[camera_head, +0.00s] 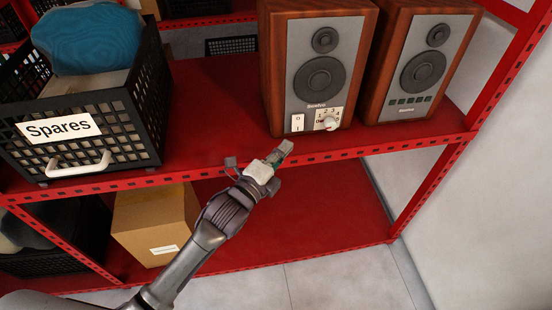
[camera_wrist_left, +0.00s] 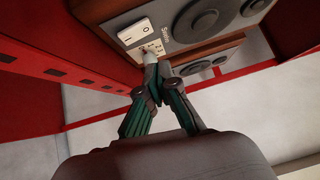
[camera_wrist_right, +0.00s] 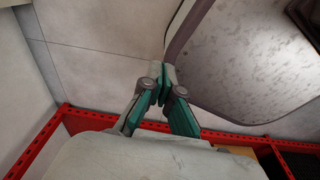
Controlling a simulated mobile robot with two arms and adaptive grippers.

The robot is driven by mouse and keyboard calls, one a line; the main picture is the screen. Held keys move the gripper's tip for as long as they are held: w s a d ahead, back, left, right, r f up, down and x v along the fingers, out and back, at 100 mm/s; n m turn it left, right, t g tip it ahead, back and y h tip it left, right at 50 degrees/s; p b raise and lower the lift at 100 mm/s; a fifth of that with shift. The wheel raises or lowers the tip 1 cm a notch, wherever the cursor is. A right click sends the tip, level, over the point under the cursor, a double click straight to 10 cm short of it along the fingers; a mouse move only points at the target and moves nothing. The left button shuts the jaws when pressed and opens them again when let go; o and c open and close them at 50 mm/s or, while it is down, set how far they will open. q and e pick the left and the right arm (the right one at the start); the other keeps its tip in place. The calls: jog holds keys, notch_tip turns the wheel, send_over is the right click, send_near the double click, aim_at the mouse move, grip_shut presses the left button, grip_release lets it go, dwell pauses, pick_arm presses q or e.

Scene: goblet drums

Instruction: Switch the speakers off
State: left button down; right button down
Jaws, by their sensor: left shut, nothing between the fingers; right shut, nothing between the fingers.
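Two wooden speakers with grey fronts stand on the red shelf, the left speaker (camera_head: 284,62) and the right speaker (camera_head: 385,75). The left speaker has a white rocker switch (camera_head: 297,122) marked 0 and 1, and beside it a round knob (camera_head: 328,123) with numbers. The rocker switch also shows in the left wrist view (camera_wrist_left: 135,33). My left gripper (camera_head: 282,152) is shut and empty, in front of the shelf edge, below and left of the switch. In the left wrist view its closed fingertips (camera_wrist_left: 151,62) overlap the panel's lower part; contact cannot be told. My right gripper (camera_wrist_right: 165,78) is shut and empty, away from the speakers.
A black crate (camera_head: 149,115) labelled Spares stands left on the red shelf (camera_head: 205,105). A cardboard box (camera_head: 150,225) sits on the lower shelf. The shelf between crate and speakers is clear. A red upright (camera_head: 510,75) stands to the right.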

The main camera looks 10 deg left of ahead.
pick_arm(q)
jog(key=v, duration=0.3)
jog(key=shift+s+r, duration=0.35)
pick_arm(e)
jog(key=shift+s+a+f, duration=0.15)
jog(key=shift+s+a, duration=0.05)
jog(key=shift+s, duration=0.2)
jog(key=shift+s+a+f, duration=0.15)
jog(key=shift+s, duration=0.2)
jog(key=shift+w+d, duration=0.1)
